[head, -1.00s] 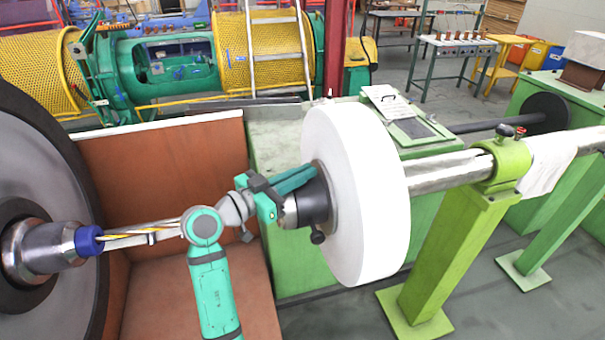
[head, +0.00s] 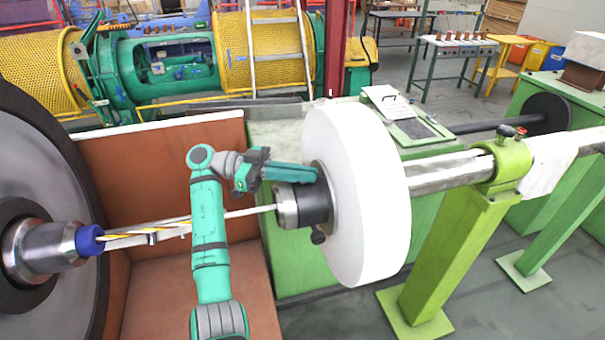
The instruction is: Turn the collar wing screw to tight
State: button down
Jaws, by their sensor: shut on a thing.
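The dark collar (head: 310,204) sits on the shaft against the hub of the white disc (head: 350,190). My gripper (head: 312,174) reaches in from the left, with its teal fingers along the collar's upper side. The fingers are shut, their tips near the collar's top by the disc. The collar wing screw does not show clearly; the fingers hide what they hold. A small black knob (head: 318,238) sticks out below the collar, apart from the fingers.
A thin rod (head: 250,211) runs behind my arm to the collar. A large dark wheel with a blue-tipped nozzle (head: 88,240) stands at left. A green post (head: 440,260) with a knobbed clamp (head: 505,160) carries the shaft at right. A brown panel (head: 170,170) stands behind my arm.

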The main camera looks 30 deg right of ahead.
jog(key=shift+f+m+g+y, duration=0.1)
jog(key=shift+m+g+y, duration=0.6)
jog(key=shift+g+y, duration=0.1)
jog(key=shift+s+f+m+g+y, duration=0.1)
jog(key=shift+m+g+y, duration=0.2)
jog(key=c, duration=1.9)
grip_release()
